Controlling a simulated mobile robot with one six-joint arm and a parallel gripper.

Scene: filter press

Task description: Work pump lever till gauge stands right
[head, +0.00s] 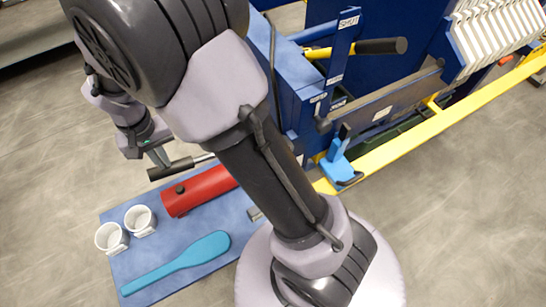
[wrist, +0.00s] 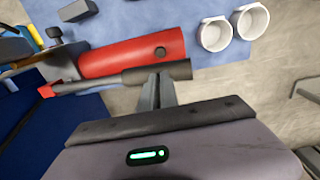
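The red pump body (head: 200,190) lies on a blue board; it also shows in the wrist view (wrist: 120,58). Its lever has a black grip (head: 171,170), which runs across the wrist view (wrist: 120,78) just in front of the red body. My gripper (head: 160,158) is at the lever grip; in the wrist view its fingers (wrist: 158,76) look closed together, with the tips overlapping the grip. I cannot tell whether they touch it, and nothing shows clearly held between them. No gauge face can be made out; my arm covers part of the pump's right side.
Two white cups (head: 139,220) and a teal paddle (head: 178,262) are on the blue board (head: 120,265). The blue press frame (head: 300,90) with its yellow rail (head: 440,122), white plates (head: 490,38) and a black-handled lever (head: 380,46) stands at right. Floor at left is clear.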

